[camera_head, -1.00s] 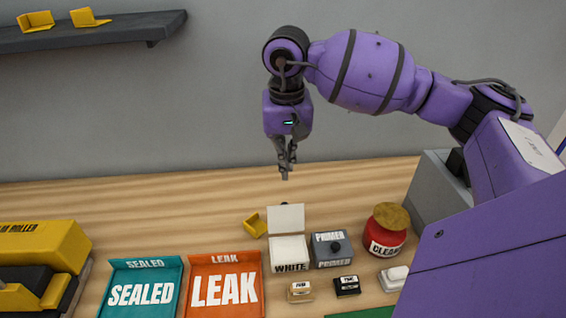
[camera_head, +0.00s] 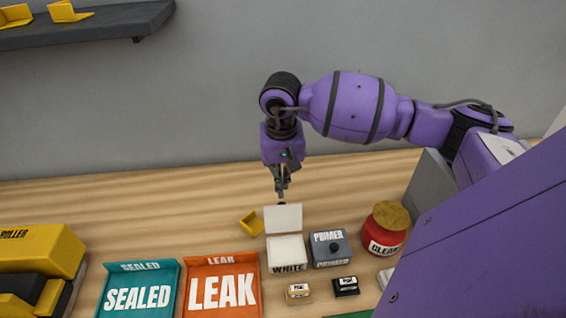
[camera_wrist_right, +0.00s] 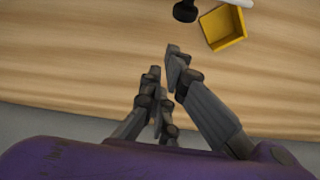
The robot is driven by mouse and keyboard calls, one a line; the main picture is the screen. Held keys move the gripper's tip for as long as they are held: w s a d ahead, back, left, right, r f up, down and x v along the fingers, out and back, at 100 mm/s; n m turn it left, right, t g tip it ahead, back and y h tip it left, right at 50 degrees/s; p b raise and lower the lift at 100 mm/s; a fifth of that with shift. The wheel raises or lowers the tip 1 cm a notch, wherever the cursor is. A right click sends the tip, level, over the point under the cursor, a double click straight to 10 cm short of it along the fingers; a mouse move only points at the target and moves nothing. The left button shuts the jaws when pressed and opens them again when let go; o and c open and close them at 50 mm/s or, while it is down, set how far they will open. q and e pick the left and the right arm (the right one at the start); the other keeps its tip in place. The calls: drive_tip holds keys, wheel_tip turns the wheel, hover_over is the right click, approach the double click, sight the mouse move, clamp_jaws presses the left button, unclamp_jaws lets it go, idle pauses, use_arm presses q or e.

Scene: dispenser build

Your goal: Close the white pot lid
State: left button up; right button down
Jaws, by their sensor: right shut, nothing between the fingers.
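The white pot (camera_head: 287,256), marked WHITE, stands on the bench in the head view. Its white lid (camera_head: 283,219) stands open, raised upright at the pot's far side. My right gripper (camera_head: 281,193) is shut and empty, pointing down just behind the open lid; from this view I cannot tell whether it touches the lid. In the right wrist view the fingers (camera_wrist_right: 163,75) show close together with nothing between them. A dark round knob (camera_wrist_right: 185,11) and a thin white edge (camera_wrist_right: 240,2) show at the top of that view. My left gripper is not in view.
A yellow bracket (camera_head: 250,223) lies just left of the lid. The grey primer pot (camera_head: 330,249) stands close on the right, then a red jar (camera_head: 385,229). Orange LEAK (camera_head: 221,285) and teal SEALED (camera_head: 138,290) trays lie left. The bench behind is clear.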

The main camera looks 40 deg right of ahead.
drive_tip(key=shift+s+a+r+p, duration=0.2)
drive_tip(key=shift+s+a+r, duration=0.15)
drive_tip(key=shift+s, duration=0.15)
drive_tip(key=shift+s+a+r+p, duration=0.2)
drive_tip(key=shift+s+a, duration=0.1)
drive_tip(key=shift+s, duration=0.15)
